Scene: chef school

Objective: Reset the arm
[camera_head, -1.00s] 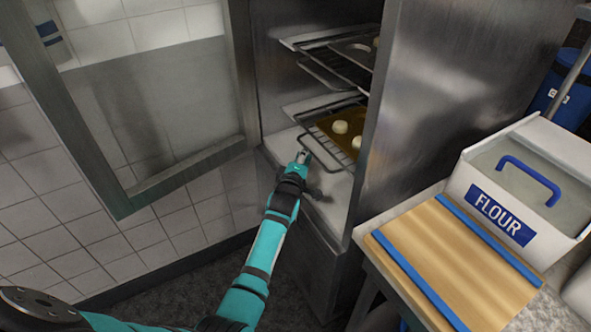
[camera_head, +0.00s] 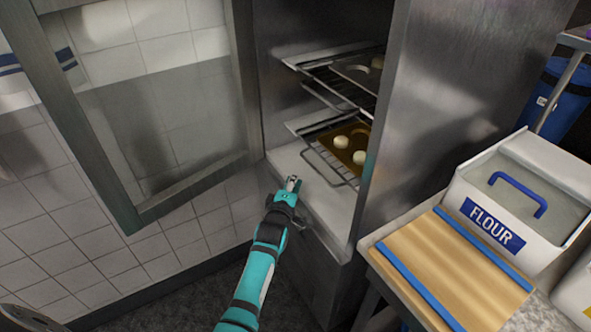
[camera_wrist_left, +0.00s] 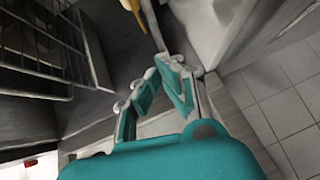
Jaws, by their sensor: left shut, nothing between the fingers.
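My left gripper (camera_head: 291,184) is at the front of the open steel oven cabinet (camera_head: 424,110), near the edge of its bare bottom shelf (camera_head: 318,200). It is shut and empty. It also shows in the left wrist view (camera_wrist_left: 150,85). Inside the cabinet, a brown tray (camera_head: 346,140) with pale round dough pieces (camera_head: 359,157) lies on a lower wire rack (camera_head: 330,172), behind and above the gripper. My right gripper is out of view.
The cabinet's framed glass door (camera_head: 190,190) stands open on the left. A white flour bin (camera_head: 530,190) and a wooden board with blue strips (camera_head: 450,270) sit on a counter at the right. Floor shows below the tiled wall.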

